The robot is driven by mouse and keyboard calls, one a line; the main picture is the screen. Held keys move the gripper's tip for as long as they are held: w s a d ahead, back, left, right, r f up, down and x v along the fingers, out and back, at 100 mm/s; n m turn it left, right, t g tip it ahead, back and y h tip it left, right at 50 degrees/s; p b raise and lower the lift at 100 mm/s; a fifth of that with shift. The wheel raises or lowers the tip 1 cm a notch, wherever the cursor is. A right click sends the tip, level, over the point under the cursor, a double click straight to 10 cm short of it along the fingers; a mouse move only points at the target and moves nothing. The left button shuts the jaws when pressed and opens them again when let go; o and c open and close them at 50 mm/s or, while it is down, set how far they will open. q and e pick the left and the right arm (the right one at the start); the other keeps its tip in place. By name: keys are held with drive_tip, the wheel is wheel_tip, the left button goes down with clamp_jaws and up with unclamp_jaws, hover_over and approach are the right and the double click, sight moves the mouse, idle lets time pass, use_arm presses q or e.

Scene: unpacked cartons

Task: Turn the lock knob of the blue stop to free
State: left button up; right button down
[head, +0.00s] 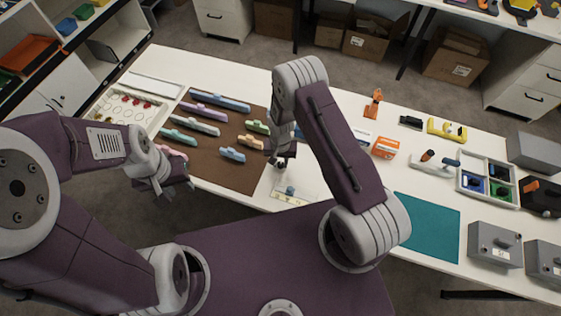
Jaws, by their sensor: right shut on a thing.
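A small blue piece (290,190), which looks like the blue stop, sits on a pale strip with yellowish marks (287,197) at the table's near edge. Its knob is too small to make out, so I cannot tell how it is turned. My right gripper (281,163) points down just beyond the blue piece, beside the brown mat's right edge. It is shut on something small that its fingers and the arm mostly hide. My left gripper (179,189) hangs off the table's near left edge, its fingers apart and empty, far from the blue piece.
Several coloured bars lie on the brown mat (228,172), left of my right gripper. A white tray with red pieces (133,106) is at the left. An orange-and-white box (386,148), a teal mat (427,226), a divided tray (487,179) and grey boxes (495,243) are to the right.

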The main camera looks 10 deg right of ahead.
drive_tip(key=n+b, duration=0.1)
drive_tip(key=n, duration=0.2)
drive_tip(key=shift+n, duration=0.4)
drive_tip(key=n+b, duration=0.1)
drive_tip(key=n, duration=0.3)
drive_tip(key=shift+n+b, duration=0.3)
drive_tip(key=n+b, duration=0.1)
drive_tip(key=n, duration=0.4)
drive_tip(key=shift+d, duration=0.1)
drive_tip(key=shift+w+r+n+b, duration=0.15)
drive_tip(key=shift+n+b, duration=0.15)
drive_tip(key=shift+n, duration=2)
